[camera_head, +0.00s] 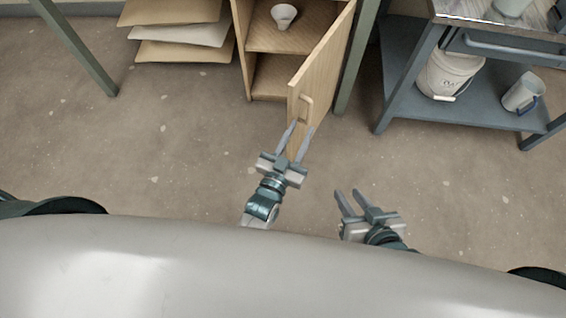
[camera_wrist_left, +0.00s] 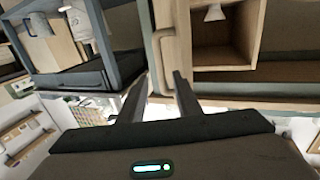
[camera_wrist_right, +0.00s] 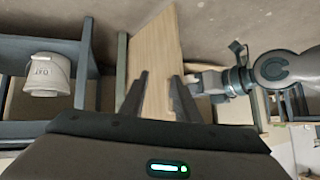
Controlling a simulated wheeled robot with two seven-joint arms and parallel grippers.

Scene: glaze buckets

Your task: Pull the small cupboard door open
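The small wooden cupboard (camera_head: 262,45) stands at the top middle of the head view. Its door (camera_head: 325,65) stands wide open, swung out toward me from the right side. My right gripper (camera_head: 346,192) is open and empty, lower right of the door. The right wrist view shows the door panel (camera_wrist_right: 153,55) beyond its fingers.
A white cup (camera_head: 284,17) stands inside the cupboard. Stacked boards (camera_head: 180,50) are at its left. A blue-grey cart (camera_head: 400,80) at the right holds a white bucket (camera_head: 447,75) and a pale cup (camera_head: 521,93). Table legs flank the cupboard. The floor before me is clear.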

